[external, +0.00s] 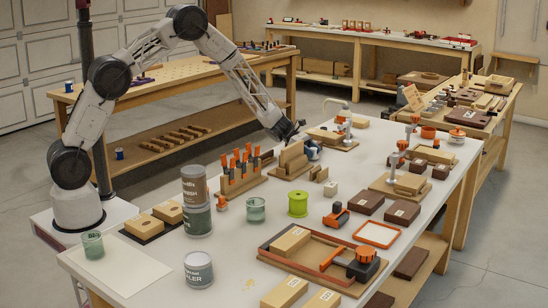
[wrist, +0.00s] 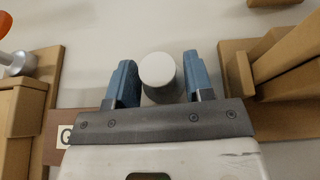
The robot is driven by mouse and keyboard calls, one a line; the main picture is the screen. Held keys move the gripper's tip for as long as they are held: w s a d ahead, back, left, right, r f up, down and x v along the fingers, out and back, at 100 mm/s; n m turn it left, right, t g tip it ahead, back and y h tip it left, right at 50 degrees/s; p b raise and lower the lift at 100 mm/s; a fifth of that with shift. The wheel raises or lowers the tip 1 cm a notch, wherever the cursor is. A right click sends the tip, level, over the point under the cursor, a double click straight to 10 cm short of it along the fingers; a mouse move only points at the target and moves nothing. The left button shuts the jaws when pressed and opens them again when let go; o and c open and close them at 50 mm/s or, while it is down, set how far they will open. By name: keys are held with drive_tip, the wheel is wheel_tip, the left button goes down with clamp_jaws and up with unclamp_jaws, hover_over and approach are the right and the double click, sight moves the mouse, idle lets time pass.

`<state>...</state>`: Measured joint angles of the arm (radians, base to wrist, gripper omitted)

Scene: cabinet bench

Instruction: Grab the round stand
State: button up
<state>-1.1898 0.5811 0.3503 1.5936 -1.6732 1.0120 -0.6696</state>
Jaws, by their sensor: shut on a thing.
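My gripper (external: 309,150) is low over the white bench, just behind a stepped wooden holder. In the wrist view, my gripper's blue fingers (wrist: 161,82) are shut on a small pale grey round piece with a flat top (wrist: 157,69), which I take to be the round stand. One finger is on each side of it. Its lower part is hidden by the gripper, and it cannot be made out in the external view. It seems to be at or near the bench surface; I cannot tell whether it is lifted.
The stepped wooden holder (external: 292,160) and an orange-handled tool rack (external: 240,172) stand close by. A small drill-press-like fixture (external: 345,125) is to the right. Wooden pieces flank the gripper on both sides.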

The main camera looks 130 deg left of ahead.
wheel_tip(320, 180, up, 9)
drive_tip(key=shift+r, duration=0.1)
idle(0.4)
